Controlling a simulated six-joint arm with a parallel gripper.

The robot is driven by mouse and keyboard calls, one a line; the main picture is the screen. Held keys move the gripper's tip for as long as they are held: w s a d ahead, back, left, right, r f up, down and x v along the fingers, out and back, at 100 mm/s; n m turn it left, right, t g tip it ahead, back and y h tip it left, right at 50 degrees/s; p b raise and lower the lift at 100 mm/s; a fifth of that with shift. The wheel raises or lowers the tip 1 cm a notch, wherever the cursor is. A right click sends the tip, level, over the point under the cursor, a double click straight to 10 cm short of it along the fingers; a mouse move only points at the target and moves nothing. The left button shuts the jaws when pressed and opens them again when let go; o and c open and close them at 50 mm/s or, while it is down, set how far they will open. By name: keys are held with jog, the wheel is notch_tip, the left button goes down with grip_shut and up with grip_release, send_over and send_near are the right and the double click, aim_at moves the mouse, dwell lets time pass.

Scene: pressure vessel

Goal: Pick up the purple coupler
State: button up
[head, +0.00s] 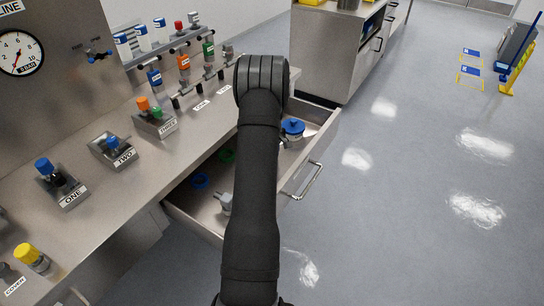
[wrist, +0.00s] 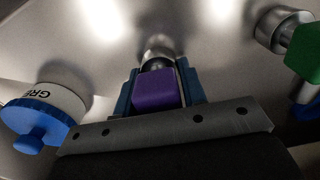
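The purple coupler (wrist: 155,90) shows in the middle of the wrist view, with a round silvery metal end (wrist: 158,48) beyond its purple block. My gripper (wrist: 160,88) has its blue fingers on either side of the purple block, very close to it. Whether the fingers press on it or leave a thin gap cannot be told. The coupler appears to be over or on a bare metal surface. In the head view my dark arm covers the middle of the open drawer (head: 181,213), and the purple coupler and gripper are hidden there.
A white jar (wrist: 62,92) with a blue lid and partial lettering "GRE" stands left of my gripper. A green coupler (wrist: 305,52) with a metal end lies at the right. The counter (head: 110,205) above the drawer holds fittings labelled ONE (head: 74,197), TWO (head: 123,157) and THREE (head: 168,126).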

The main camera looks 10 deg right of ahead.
jog(key=c, duration=0.4)
jog(key=shift+r, duration=0.1)
jog(key=shift+c, duration=0.2)
notch_tip(320, 180, up, 10)
jog(key=s+a+r+m, duration=0.3)
jog(key=a+r+m, duration=0.1)
jog(key=a, duration=0.5)
jog(key=s+a+r+m, duration=0.3)
jog(key=a+r+m, duration=0.2)
jog(key=a+m, duration=0.2)
jog(key=shift+a, duration=1.05)
